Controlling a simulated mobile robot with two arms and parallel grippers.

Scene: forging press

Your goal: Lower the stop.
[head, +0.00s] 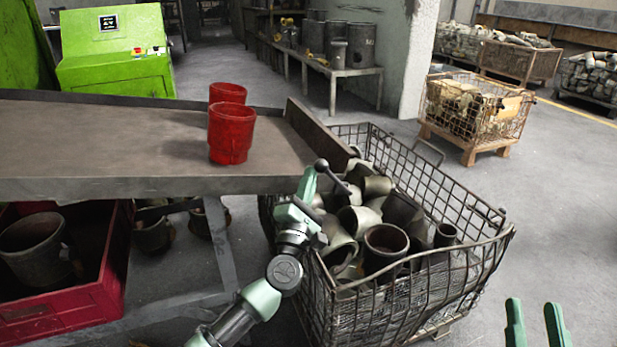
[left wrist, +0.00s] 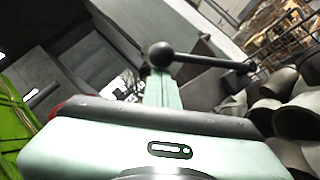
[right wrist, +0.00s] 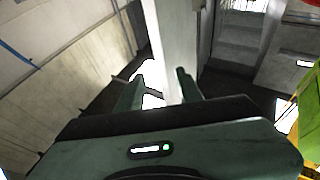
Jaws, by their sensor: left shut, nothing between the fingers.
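A raised dark plate (head: 320,132) stands at the right end of the steel table; it looks like the stop. A dark lever rod with a black ball knob (head: 322,165) is near the table's right corner. My left gripper (head: 309,183) is shut and empty, its fingertips close to the knob. In the left wrist view the ball knob (left wrist: 160,55) shows just at the tips of my left gripper (left wrist: 161,82); I cannot tell whether they touch. My right gripper (head: 534,305) is open and empty, low at the right; its fingers also show apart in the right wrist view (right wrist: 160,82).
Two red-hot cylindrical parts (head: 232,133) stand on the table (head: 120,140). A red crate (head: 100,295) is below the table.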

